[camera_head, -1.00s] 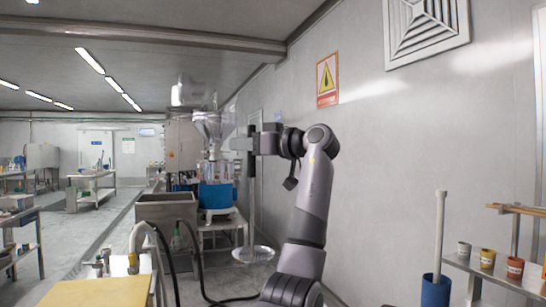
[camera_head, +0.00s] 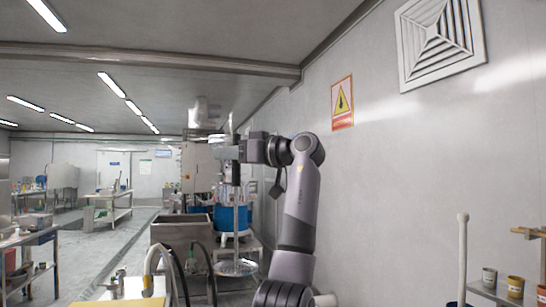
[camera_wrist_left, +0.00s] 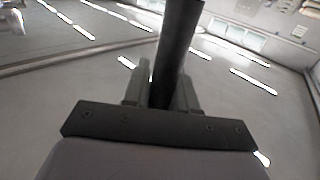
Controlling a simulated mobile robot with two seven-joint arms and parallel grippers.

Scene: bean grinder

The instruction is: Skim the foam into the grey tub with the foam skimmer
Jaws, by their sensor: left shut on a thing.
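My left gripper (camera_head: 230,151) is shut on the upright handle of the foam skimmer. The skimmer's pale flat round head (camera_head: 236,267) hangs low at the bottom of the long handle, in front of the blue machine. In the left wrist view the dark handle (camera_wrist_left: 178,45) rises between the gripper's fingers (camera_wrist_left: 160,92). A grey box-shaped basin (camera_head: 180,234) stands left of the skimmer; I cannot tell whether it is the grey tub. I cannot make out any foam. My right gripper is out of view.
A blue drum-like machine (camera_head: 228,217) stands behind the skimmer. A yellow-topped table (camera_head: 118,302) with black hoses is at the lower left. A shelf (camera_head: 490,291) with small cups and a pale upright pole (camera_head: 462,255) are at right. The floor at left centre (camera_head: 118,238) looks clear.

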